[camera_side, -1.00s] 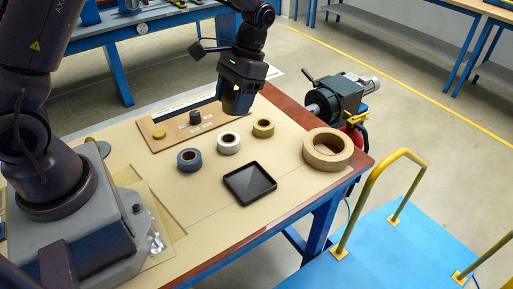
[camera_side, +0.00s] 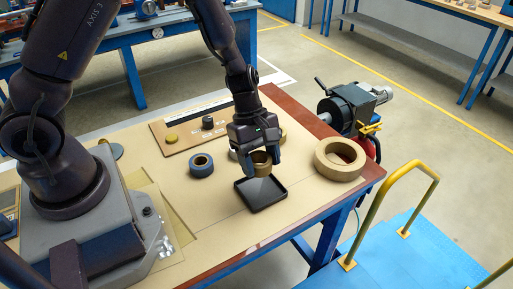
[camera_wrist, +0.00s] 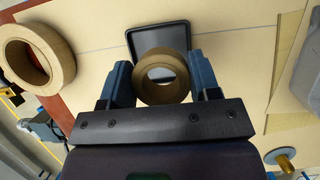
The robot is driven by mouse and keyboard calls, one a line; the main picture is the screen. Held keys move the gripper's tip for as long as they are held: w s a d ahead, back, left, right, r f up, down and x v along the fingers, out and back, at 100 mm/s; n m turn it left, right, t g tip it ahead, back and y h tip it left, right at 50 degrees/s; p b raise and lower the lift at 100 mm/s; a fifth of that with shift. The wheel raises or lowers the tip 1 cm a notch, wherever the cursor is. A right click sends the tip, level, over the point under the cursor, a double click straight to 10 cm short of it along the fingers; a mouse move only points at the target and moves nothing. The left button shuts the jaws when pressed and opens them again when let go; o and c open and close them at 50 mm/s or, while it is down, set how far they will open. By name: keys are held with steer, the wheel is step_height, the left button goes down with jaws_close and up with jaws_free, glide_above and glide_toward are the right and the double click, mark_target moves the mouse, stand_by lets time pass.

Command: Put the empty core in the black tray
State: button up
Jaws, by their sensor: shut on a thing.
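My gripper (camera_side: 259,161) is shut on the empty core (camera_side: 261,169), a brown cardboard ring. In the wrist view the core (camera_wrist: 142,84) sits between the two blue fingers of my gripper (camera_wrist: 162,80), its hole open towards the camera. The black tray (camera_side: 279,190) lies flat on the bench, and its raised rim shows. The core is above the far part of the tray, and I cannot tell the exact gap. In the wrist view the tray (camera_wrist: 131,48) is behind the core and partly hidden by it.
A blue tape roll (camera_side: 201,165) is left of my gripper. A large cardboard ring (camera_side: 340,160) is at right. The bench front is clear.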

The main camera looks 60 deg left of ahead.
mark_target(265, 194)
steer(key=shift+w+a+f+n+t, duration=0.15)
steer(key=shift+w+n+t, duration=0.1)
steer(key=shift+n, duration=0.3)
steer(key=shift+w+a+n+t, duration=0.15)
steer(key=shift+n+t, duration=0.1)
steer(key=shift+n, duration=0.3)
steer(key=shift+f, duration=3.6)
steer(key=shift+f, duration=0.35)
steer(key=o, duration=1)
steer(key=v, duration=1.3)
